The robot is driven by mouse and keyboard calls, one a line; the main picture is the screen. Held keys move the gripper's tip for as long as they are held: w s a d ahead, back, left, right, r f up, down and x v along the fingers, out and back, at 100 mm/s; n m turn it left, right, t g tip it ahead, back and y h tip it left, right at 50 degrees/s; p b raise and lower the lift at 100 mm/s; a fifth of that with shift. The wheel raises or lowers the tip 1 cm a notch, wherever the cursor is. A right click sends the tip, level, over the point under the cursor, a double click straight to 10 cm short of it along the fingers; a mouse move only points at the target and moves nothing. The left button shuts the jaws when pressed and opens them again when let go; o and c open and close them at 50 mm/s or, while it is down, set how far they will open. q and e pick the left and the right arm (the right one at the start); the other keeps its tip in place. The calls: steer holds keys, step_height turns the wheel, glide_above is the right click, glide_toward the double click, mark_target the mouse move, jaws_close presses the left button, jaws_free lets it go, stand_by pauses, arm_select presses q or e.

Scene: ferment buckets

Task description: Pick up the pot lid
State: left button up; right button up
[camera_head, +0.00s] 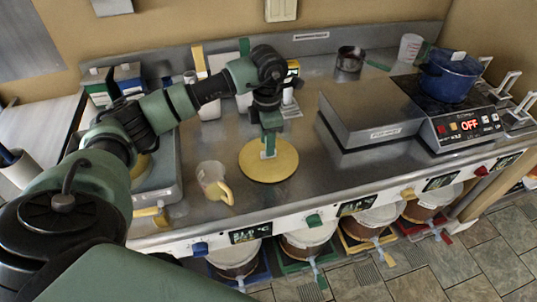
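A flat, round yellow disc (281,167), which looks like the pot lid, lies on the steel counter near its middle. A small pale upright piece, perhaps its handle, shows near its centre. My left gripper (269,147) points straight down over the disc's middle, right at this pale piece. Its green fingers overlap the piece, so I cannot tell if they are open or shut on it. A blue pot (449,80) stands on the black cooktop at the right, with a pale piece at its top. My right gripper is not in view.
A clear jug (210,174) with a yellow handle stands just left of the disc. A grey metal box (372,108) lies to the right. A dark-rimmed metal cup (350,59) and a white measuring cup (410,46) stand behind. Buckets (308,238) sit below the counter's front edge.

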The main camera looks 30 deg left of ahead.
arm_select(q)
steer(key=f, duration=0.3)
steer(key=shift+w+p, duration=0.25)
steer(key=shift+p, duration=0.15)
steer(key=shift+f, duration=0.45)
jaws_close()
steer(key=shift+r, duration=0.1)
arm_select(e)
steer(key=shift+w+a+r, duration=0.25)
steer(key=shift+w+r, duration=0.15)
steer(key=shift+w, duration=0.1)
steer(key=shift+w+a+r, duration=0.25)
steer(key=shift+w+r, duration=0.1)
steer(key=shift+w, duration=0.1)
arm_select(q)
steer(key=shift+r, duration=0.1)
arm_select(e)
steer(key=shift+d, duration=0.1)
